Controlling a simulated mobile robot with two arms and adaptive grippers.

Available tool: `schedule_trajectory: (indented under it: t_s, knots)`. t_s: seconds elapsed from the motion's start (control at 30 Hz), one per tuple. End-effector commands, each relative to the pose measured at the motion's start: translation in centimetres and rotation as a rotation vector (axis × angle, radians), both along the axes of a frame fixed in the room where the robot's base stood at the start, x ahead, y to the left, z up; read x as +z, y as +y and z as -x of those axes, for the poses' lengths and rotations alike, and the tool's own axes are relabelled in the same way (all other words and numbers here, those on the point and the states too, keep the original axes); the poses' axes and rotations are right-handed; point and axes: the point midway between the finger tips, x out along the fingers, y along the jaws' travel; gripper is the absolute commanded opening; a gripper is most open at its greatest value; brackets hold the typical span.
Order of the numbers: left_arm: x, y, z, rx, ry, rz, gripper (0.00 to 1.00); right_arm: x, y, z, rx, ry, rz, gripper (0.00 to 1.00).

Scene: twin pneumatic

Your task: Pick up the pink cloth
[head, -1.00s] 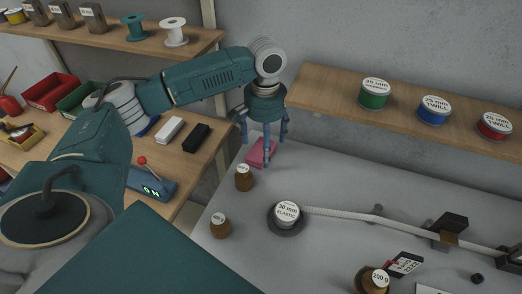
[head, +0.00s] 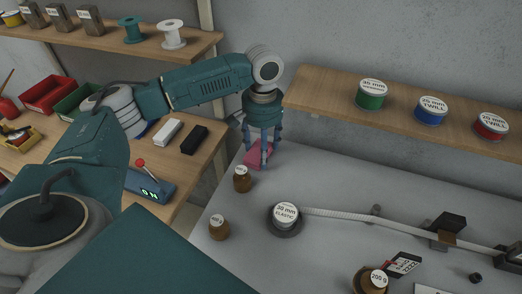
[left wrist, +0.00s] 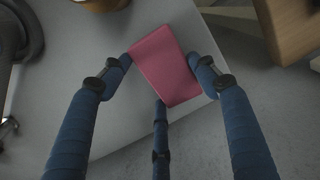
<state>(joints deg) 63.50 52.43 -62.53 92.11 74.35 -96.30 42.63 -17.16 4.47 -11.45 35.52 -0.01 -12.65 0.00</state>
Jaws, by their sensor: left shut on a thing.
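The pink cloth (head: 258,153) is a flat, folded rectangle at the far left corner of the grey table (head: 330,180). In the left wrist view the cloth (left wrist: 165,62) overlaps the table's edge, with floor beyond; I cannot tell if it is lifted at all. My left gripper (head: 264,160) points down over it, its three blue fingers closed in around the cloth. In the left wrist view the left gripper (left wrist: 160,68) has a fingertip at each side of the cloth and one at its near end. My right gripper is not in view.
Two brown weights (head: 242,179) (head: 219,228) stand near the cloth on the table's left side. An elastic spool (head: 286,217) with a strip running right is further in. A wooden shelf (head: 320,85) is behind, right of my gripper; a wooden bench (head: 190,165) is left.

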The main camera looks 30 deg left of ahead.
Motion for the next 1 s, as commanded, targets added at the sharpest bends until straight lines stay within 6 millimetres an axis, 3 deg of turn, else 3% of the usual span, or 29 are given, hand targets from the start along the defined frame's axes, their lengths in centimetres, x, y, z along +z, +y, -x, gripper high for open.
schedule_trajectory:
  t_s: [0.27,0.67,0.83,1.0]
  knots:
    - [2.6,-0.1,-0.1,-0.001,-0.004,0.001,0.34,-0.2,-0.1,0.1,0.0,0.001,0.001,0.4]
    - [11.4,-0.1,-0.2,0.0,-0.006,0.002,0.34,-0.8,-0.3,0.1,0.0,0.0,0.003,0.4]
    - [15.6,0.0,-0.1,0.0,-0.006,-0.001,0.34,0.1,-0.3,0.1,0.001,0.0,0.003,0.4]
    - [18.3,0.0,-0.1,0.0,-0.003,-0.001,0.34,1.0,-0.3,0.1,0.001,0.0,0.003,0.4]
